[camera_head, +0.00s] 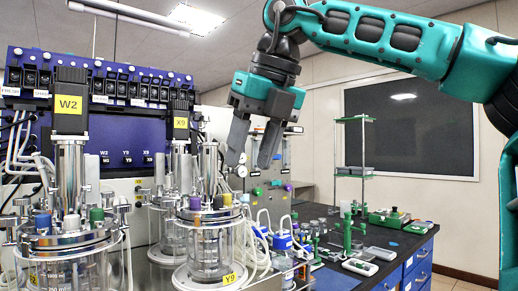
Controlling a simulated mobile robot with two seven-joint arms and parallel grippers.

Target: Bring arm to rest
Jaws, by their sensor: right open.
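My right gripper (252,147) hangs from the teal right arm, which comes in from the upper right. Its two grey fingers point down and stand apart, with nothing between them. It is in the air, above and to the right of the Y9 bioreactor vessel (208,248) in the picture. The left gripper does not show.
A second glass vessel (75,265) with a motor labelled W2 (68,104) stands at the left. A blue control unit (125,150) is behind them. The dark bench (400,246) at the right holds tubing, small tools and a green stand (364,165).

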